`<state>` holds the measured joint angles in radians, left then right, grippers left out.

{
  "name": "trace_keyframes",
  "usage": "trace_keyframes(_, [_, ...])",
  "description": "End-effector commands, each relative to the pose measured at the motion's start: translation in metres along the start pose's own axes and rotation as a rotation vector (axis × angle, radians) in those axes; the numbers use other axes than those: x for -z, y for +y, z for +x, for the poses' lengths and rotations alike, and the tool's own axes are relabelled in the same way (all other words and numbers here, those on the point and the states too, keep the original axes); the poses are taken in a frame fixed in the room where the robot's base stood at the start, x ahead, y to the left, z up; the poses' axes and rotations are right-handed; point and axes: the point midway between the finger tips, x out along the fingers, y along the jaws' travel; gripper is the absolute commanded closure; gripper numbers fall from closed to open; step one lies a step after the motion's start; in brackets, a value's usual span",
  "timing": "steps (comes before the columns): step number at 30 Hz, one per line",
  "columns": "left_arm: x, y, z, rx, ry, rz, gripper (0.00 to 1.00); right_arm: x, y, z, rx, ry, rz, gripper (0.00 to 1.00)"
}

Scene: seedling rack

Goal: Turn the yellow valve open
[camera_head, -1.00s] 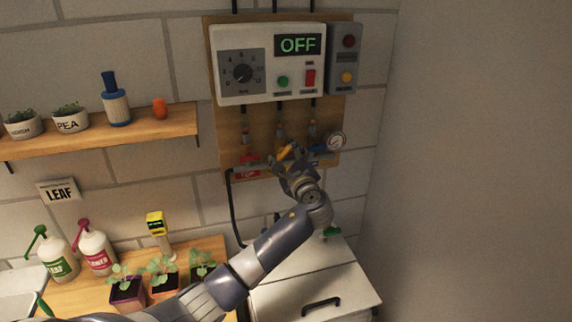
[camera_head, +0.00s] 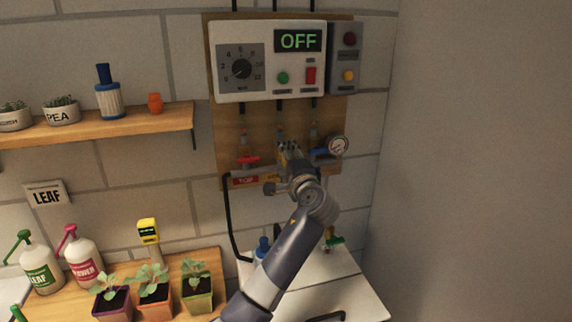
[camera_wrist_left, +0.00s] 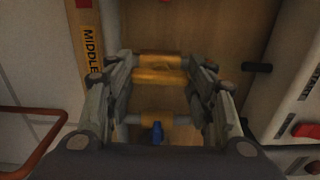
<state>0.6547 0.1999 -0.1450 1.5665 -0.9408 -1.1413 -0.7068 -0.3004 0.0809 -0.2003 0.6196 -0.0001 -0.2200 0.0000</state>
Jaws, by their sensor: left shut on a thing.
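The yellow valve is mostly hidden behind my left gripper (camera_head: 289,150) in the head view, on the wooden board (camera_head: 232,122) below the control box. In the left wrist view its yellow handle (camera_wrist_left: 160,69) lies crosswise between the fingertips of my left gripper (camera_wrist_left: 160,78), which is shut on it. A yellow "MIDDLE" label (camera_wrist_left: 91,50) is beside it. The handle's exact angle is hard to tell in the head view. My right gripper is not in view.
A red valve (camera_head: 249,159) is left of my gripper, and a blue valve (camera_head: 319,153) and a round gauge (camera_head: 338,146) are right of it. The control box (camera_head: 227,88) above reads OFF. Potted seedlings (camera_head: 154,291) stand at lower left.

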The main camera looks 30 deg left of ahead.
Motion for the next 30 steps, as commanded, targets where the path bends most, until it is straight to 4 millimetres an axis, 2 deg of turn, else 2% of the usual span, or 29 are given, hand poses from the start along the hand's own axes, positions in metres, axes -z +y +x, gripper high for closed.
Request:
trace_keyframes(18, [-0.0004, 0.0014, 0.0002, -0.004, -0.002, -0.039, 0.74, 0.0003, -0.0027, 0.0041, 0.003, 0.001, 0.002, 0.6])
trace_keyframes(19, [-0.0004, 0.0015, 0.0001, -0.004, -0.001, -0.039, 0.43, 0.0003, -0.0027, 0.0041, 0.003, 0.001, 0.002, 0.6])
trace_keyframes(21, [-0.0003, 0.0014, 0.0001, -0.004, -0.001, -0.038, 0.3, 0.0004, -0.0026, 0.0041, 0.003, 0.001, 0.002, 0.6])
trace_keyframes(30, [0.0, 0.0008, -0.0001, -0.002, 0.0, -0.037, 0.3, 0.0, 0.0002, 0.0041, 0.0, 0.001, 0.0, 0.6])
